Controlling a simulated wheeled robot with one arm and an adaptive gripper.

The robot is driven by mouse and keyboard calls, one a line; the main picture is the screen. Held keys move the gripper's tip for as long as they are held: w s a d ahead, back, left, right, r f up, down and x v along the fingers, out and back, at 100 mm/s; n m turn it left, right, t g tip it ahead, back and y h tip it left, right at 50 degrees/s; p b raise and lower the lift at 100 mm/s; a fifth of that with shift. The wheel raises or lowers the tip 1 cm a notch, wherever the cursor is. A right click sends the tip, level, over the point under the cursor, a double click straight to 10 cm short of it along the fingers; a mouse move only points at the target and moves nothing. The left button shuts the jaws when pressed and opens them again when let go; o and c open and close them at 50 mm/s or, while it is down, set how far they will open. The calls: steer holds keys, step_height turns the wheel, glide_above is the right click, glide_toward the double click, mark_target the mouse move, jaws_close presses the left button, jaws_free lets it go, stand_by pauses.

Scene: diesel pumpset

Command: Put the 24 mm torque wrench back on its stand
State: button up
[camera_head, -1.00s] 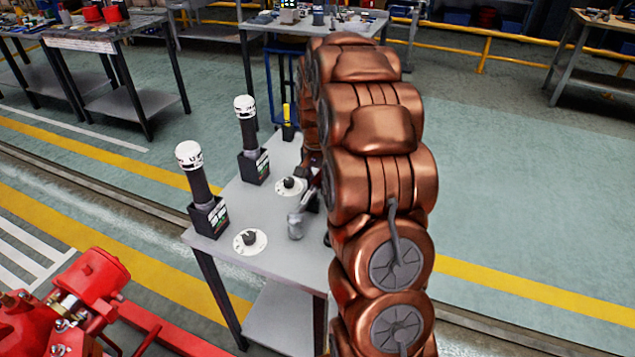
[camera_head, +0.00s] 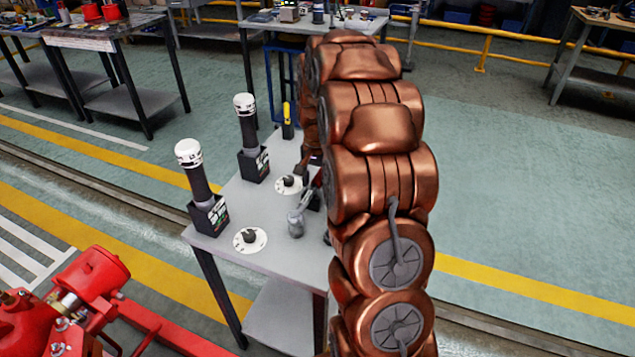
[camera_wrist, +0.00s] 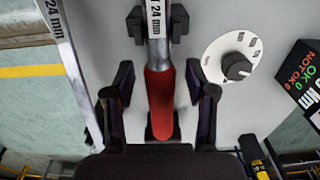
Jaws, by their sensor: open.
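In the wrist view the 24 mm torque wrench (camera_wrist: 160,95) has a red handle and a pale shaft marked "24 mm". It lies over black supports (camera_wrist: 136,26) of its stand, one pair by the shaft and one block near the handle's end. My gripper (camera_wrist: 160,76) is open, with one dark finger on each side of the red handle and a visible gap on both sides. A second pale bar marked "24 mm" (camera_wrist: 66,62) runs along the left; its ends are out of view. In the head view my arm hides the gripper and most of the wrench.
The grey table (camera_head: 275,262) bears two black tester boxes with white-topped columns (camera_head: 208,212) (camera_head: 253,165), two white dials (camera_head: 250,240) (camera_head: 289,184) and a small grey cylinder (camera_head: 296,224). A red machine (camera_head: 90,280) stands at lower left. Open floor lies right.

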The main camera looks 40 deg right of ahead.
step_height(320, 180, up, 11)
steer(key=shift+f, duration=0.1)
steer(key=shift+a+r, duration=0.1)
steer(key=shift+r, duration=0.3)
stand_by(0.3)
steer(key=s+a+r+n+p, duration=0.2)
steer(key=s+a+r+n, duration=0.1)
steer(key=s+a, duration=0.4)
steer(key=s+a+r+n+p, duration=0.1)
steer(key=s+a+r+n, duration=0.15)
steer(key=s+a, duration=0.4)
steer(key=s+a+n+g+p, duration=0.1)
steer(key=s+a+n+p, duration=0.1)
steer(key=s+a, duration=0.3)
steer(key=s+a+f+n+p, duration=0.1)
steer(key=s+a+n, duration=0.3)
steer(key=s, duration=0.9)
steer(key=shift+s+a+f+g+p, duration=0.3)
steer(key=shift+a+g+p, duration=0.1)
steer(key=shift+a, duration=0.55)
steer(key=shift+n, duration=0.25)
